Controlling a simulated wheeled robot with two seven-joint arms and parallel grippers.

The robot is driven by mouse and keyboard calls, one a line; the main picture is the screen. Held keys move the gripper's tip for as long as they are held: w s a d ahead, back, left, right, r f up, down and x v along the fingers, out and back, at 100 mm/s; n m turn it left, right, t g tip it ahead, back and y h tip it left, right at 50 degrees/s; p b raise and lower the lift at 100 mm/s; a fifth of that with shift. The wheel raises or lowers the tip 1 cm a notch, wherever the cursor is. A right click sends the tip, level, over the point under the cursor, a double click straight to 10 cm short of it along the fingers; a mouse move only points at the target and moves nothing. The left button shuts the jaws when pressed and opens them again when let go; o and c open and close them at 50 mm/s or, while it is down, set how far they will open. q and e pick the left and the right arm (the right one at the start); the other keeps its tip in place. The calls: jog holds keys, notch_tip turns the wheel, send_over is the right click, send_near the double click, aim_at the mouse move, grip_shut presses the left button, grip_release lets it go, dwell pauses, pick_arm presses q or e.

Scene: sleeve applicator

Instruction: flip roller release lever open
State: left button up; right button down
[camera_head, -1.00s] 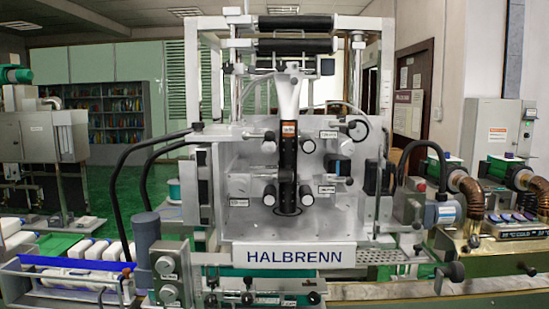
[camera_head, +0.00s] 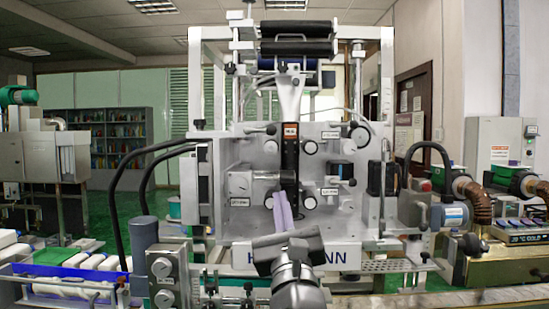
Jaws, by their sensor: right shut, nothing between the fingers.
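The sleeve applicator's pale metal front plate (camera_head: 345,222) stands upright in the middle of the head view. Light round rollers sit beside its dark vertical channel (camera_head: 290,150), including an upper left one (camera_head: 270,146) and an upper right one (camera_head: 309,147). I cannot tell which small part is the roller release lever. My right gripper (camera_head: 280,199) has come up from below, before the lower middle of the plate. Its purple fingers are shut with nothing between them; I cannot tell whether they touch anything. My left gripper is not in view.
A grey valve block (camera_head: 168,280) and a blue-grey cylinder (camera_head: 146,243) stand at lower left. Black hoses (camera_head: 118,200) loop on the left. A brass-coloured heater unit (camera_head: 500,262) stands at right. A perforated rail (camera_head: 392,266) crosses below the plate.

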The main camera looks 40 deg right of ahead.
jog(key=shift+s+d+r+m, duration=0.1)
jog(key=shift+s+r+m, duration=0.15)
jog(key=shift+r+m, duration=0.1)
jog(key=p, duration=0.6)
send_near(260, 130)
jog(key=shift+w+d+r, duration=0.75)
jog(key=shift+w+d, duration=1)
jog(key=shift+d, duration=0.85)
